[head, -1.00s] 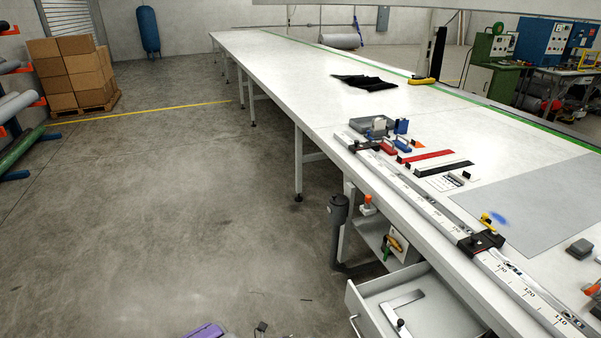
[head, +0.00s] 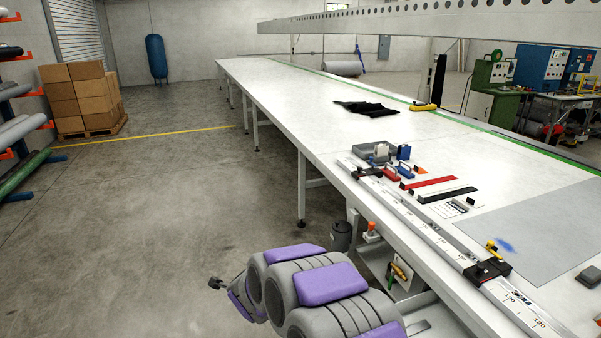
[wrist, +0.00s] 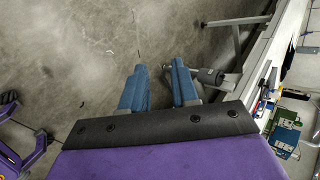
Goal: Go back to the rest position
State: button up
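My gripper (wrist: 159,70) shows in the wrist view with its two blue fingers apart. Only floor and parts under the table show between and beyond them, and nothing is held. In the head view my arm, grey with purple pads, is raised at the bottom centre, beside the table's near edge. The gripper's fingers cannot be made out there.
The long white table (head: 275,100) fills the right, with a ruler rail (head: 440,245) along its near edge. My arm partly hides an open drawer (head: 430,310). The concrete floor (head: 150,220) at left is clear; boxes (head: 80,95) stand behind.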

jog(key=s+d+r+n+g+y, duration=0.2)
jog(key=s+d+r+n, duration=0.1)
jog(key=s+r+n, duration=0.4)
jog(key=s+d+r+n+g+y, duration=0.15)
jog(key=s+d+r+n, duration=0.35)
jog(key=s, duration=0.5)
jog(key=s+d+n+g+h, duration=0.2)
jog(key=s+d+n+g, duration=0.1)
jog(key=s+d, duration=0.7)
jog(key=s+d+r+n+g+h, duration=0.1)
jog(key=s+d+n+g+h, duration=0.1)
jog(key=s+d, duration=0.8)
jog(key=s+g+h, duration=0.1)
jog(key=s+g, duration=0.1)
jog(key=s, duration=0.6)
jog(key=shift+s+d+n+h, duration=0.25)
jog(key=shift+d+n+h, duration=0.1)
jog(key=shift+n, duration=0.05)
jog(key=shift+r, duration=0.1)
